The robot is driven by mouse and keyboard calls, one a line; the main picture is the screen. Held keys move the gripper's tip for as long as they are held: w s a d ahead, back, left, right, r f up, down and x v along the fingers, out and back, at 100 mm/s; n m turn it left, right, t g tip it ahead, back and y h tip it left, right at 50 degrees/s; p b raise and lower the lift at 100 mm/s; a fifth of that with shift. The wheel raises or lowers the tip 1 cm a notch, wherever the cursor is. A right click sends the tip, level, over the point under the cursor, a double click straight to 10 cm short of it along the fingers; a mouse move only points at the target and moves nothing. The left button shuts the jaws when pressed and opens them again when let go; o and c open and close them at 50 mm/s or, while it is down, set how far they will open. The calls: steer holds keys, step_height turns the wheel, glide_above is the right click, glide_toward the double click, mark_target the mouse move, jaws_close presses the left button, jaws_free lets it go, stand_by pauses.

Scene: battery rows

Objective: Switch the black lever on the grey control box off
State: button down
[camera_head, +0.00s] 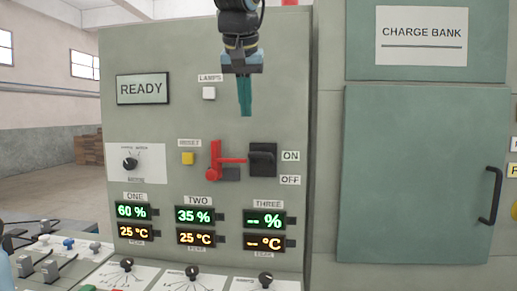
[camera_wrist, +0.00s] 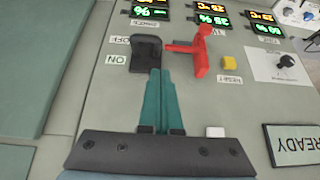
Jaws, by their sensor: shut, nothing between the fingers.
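The grey control box (camera_head: 130,185) fills the left and middle of the head view. Its black lever (camera_head: 262,156) sits on a dark plate right of centre, its handle raised about level with the ON label (camera_head: 290,156), above the OFF label (camera_head: 290,180). In the wrist view, upside down, the lever (camera_wrist: 147,48) is just beyond my fingertips. A red latch (camera_head: 215,162) left of it has a bar reaching across to the lever's edge; I cannot tell whether they touch. My gripper (camera_head: 245,113) is shut and empty, pointing down, above and slightly left of the lever.
A yellow button (camera_head: 188,158) sits left of the red latch, and a white lamp button (camera_head: 209,93) above it. Number displays (camera_head: 195,216) lie below. A green cabinet door (camera_head: 410,180) with a black handle is at the right. A switch panel (camera_head: 180,280) stands in front below.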

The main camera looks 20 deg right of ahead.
steer(key=r, duration=0.1)
steer(key=s+d+r, duration=0.1)
steer(key=s+r, duration=0.1)
steer(key=r, duration=0.1)
steer(key=shift+s+d, duration=0.1)
steer(key=shift+d, duration=0.2)
steer(key=p, duration=0.2)
glide_above(262, 157)
steer(key=f, duration=0.7)
steer(key=shift+a+f, duration=0.3)
steer(key=shift+a, duration=0.05)
steer(key=shift+a+f+p, duration=0.1)
steer(key=shift+f+p, duration=0.55)
steer(key=shift+f, duration=1.65)
steer(key=shift+f+h, duration=0.15)
steer(key=shift+h, duration=0.15)
